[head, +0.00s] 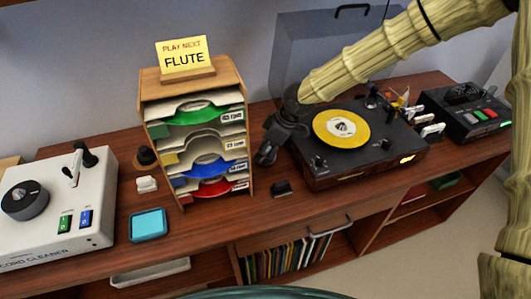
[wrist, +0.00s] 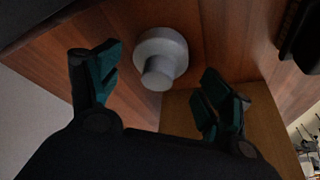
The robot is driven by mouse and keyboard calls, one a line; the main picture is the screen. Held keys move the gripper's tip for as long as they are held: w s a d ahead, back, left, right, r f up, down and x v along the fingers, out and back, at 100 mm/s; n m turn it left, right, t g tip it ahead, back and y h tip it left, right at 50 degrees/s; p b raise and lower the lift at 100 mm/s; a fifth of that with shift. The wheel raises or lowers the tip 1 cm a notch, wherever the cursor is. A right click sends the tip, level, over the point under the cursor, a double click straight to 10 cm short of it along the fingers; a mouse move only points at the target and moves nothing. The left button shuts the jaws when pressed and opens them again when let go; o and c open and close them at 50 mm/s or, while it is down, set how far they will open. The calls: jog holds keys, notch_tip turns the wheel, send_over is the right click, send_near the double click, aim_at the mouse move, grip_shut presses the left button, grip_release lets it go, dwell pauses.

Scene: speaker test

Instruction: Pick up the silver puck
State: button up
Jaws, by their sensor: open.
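The silver puck (wrist: 160,55) shows in the wrist view as a round grey disc with a narrower knob, on the brown wooden top. My gripper (wrist: 160,72) is open and empty, with one dark green-padded finger to each side of the puck in that picture. The fingers do not visibly touch it. In the head view my gripper (head: 265,156) hangs between the paper rack and the turntable, pointing down. I cannot make out the puck in the head view; it seems hidden by my gripper or the rack.
The wooden rack (head: 250,150) stands close left of my gripper. The turntable (head: 385,160) with a yellow record (head: 328,133) is close on the right. A small dark block (head: 281,187) lies in front. A blue pad (head: 148,224) and white record cleaner (head: 85,225) are farther left.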

jog(key=shift+w+a+f, duration=0.1)
jog(key=shift+w+f, duration=0.25)
jog(key=shift+f, duration=0.4)
jog(key=shift+s+r, duration=0.2)
jog(key=shift+c, duration=1)
jog(key=c, duration=1)
notch_tip(320, 180, up, 10)
jog(key=shift+f+b, duration=0.1)
jog(key=shift+b, duration=0.4)
